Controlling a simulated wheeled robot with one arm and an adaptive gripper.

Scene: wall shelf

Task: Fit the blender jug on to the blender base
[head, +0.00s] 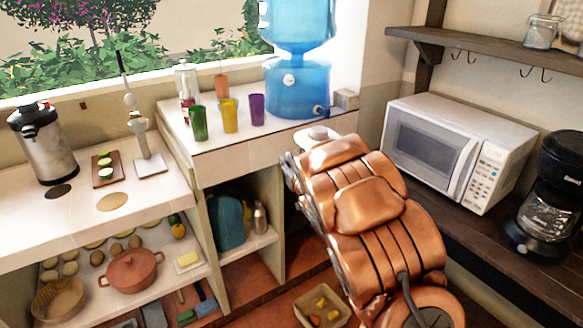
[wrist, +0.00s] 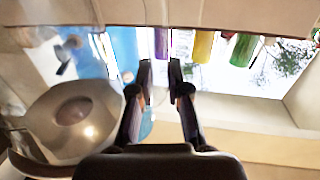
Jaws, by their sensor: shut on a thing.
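My gripper (wrist: 160,75) points toward the white counter, its two dark fingers close together in the wrist view. It is shut on what appears to be the blender jug, though its hold is not clear. A large round, shiny, pale piece with a dark centre (wrist: 75,115), likely the jug's top, sits close beside the fingers at the left of the wrist view. In the head view, a white round top with a grey knob (head: 318,133) shows just past my copper arm, which hides the gripper and most of that thing. I cannot make out the blender base in either view.
The white counter (head: 222,164) bears green (head: 200,123), yellow (head: 230,115) and purple (head: 257,109) cups, a bottle (head: 186,83) and a blue water dispenser (head: 298,75). A microwave (head: 458,150) and coffee maker (head: 545,200) stand right, below a shelf (head: 470,42).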

